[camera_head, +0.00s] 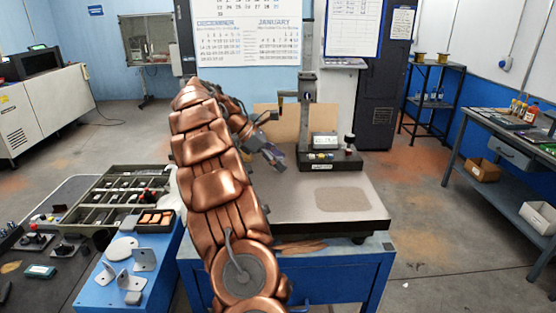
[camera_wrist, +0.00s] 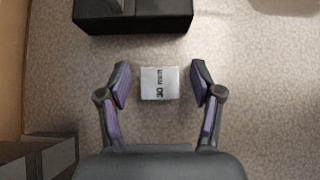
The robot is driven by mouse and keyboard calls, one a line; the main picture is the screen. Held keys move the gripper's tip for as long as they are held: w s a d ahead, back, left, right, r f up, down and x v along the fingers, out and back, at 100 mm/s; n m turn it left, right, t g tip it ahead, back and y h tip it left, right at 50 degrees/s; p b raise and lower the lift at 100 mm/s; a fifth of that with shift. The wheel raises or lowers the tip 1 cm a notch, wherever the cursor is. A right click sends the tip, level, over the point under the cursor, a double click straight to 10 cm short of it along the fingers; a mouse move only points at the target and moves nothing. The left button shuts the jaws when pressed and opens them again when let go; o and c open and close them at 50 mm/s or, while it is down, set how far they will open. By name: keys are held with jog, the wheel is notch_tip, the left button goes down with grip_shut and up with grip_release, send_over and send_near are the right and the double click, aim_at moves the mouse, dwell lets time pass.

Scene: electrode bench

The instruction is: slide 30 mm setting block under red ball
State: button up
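The setting block (camera_wrist: 160,83) is a small pale block with a black "30" on its top, lying on the speckled plate in the wrist view. My gripper (camera_wrist: 160,68) is open, with one purple-padded finger on each side of the block and a gap on both sides. In the head view my gripper (camera_head: 271,156) is low over the plate, left of the stand's black base (camera_head: 343,161); the block is not distinguishable there. The base's edge also shows above the block in the wrist view (camera_wrist: 135,22). I cannot make out a red ball in either view.
The speckled plate (camera_head: 290,207) lies on a blue bench (camera_head: 335,270); its front right is clear. The stand's grey post (camera_head: 306,112) rises from the base at the back. A compartment tray (camera_head: 100,213) is at left. A brown board and dark block edge the wrist view's left.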

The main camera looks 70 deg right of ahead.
grip_shut()
dwell(0.3)
jog(key=shift+d+r+p, duration=0.1)
jog(key=shift+d+p, duration=0.05)
jog(key=shift+p, duration=0.15)
jog(key=shift+w+d+r+p, duration=0.2)
jog(key=shift+d+p, duration=0.45)
jog(key=shift+p, duration=0.3)
jog(key=shift+w+d+p, duration=0.2)
jog(key=shift+d+p, duration=0.5)
jog(key=shift+p, duration=0.35)
jog(key=shift+d+f+p, duration=0.2)
jog(key=shift+d+p, duration=0.1)
jog(key=shift+d, duration=0.05)
grip_release()
